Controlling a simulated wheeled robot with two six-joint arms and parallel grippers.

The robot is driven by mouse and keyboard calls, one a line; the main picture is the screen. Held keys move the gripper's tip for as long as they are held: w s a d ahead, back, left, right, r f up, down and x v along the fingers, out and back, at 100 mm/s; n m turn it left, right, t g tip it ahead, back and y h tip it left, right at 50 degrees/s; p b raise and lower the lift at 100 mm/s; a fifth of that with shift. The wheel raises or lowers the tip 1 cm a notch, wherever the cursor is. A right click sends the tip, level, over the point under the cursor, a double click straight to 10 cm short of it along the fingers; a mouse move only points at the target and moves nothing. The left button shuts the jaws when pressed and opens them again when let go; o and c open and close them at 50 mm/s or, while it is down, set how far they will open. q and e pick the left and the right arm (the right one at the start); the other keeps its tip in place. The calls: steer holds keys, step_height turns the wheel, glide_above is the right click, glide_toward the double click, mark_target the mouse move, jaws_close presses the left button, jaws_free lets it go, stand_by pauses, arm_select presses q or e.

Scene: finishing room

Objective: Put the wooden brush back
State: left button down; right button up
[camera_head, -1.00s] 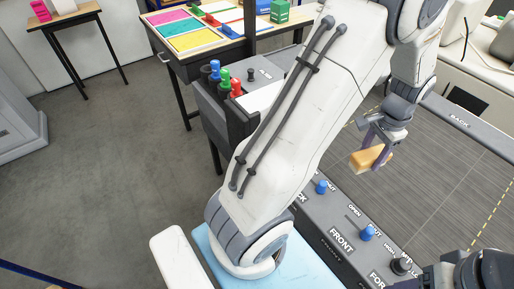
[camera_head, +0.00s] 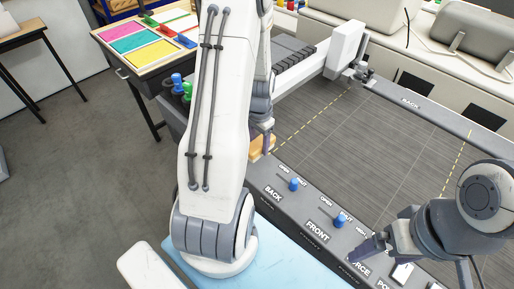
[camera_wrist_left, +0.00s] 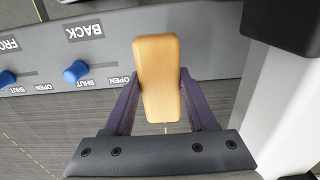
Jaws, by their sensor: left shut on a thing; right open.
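The wooden brush shows as a plain light-wood block (camera_wrist_left: 157,75) in the left wrist view. My left gripper (camera_wrist_left: 160,100) is shut on it, one purple finger on each side. In the head view the brush (camera_head: 262,145) is partly hidden by my left arm, close to the back end of the grey control panel. The wrist view shows it overlapping the panel edge near the BACK label; I cannot tell if it touches. My right gripper (camera_head: 376,252) is open over the front part of the panel, with no brush in it.
The grey control panel (camera_head: 285,207) has blue knobs (camera_head: 294,184) standing up from it. A dark striped floor bed (camera_head: 370,140) beyond it is clear. A table with coloured sheets (camera_head: 140,45) and green and blue pegs (camera_head: 177,82) are at the upper left.

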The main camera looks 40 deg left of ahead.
arm_select(q)
steer(key=shift+a+f, duration=0.2)
steer(key=shift+a, duration=0.2)
steer(key=shift+f, duration=0.25)
step_height(320, 180, down, 3)
steer(key=shift+p, duration=0.7)
steer(key=shift+f, duration=0.3)
steer(key=shift+f, duration=0.15)
steer(key=shift+c, duration=1)
jaws_free()
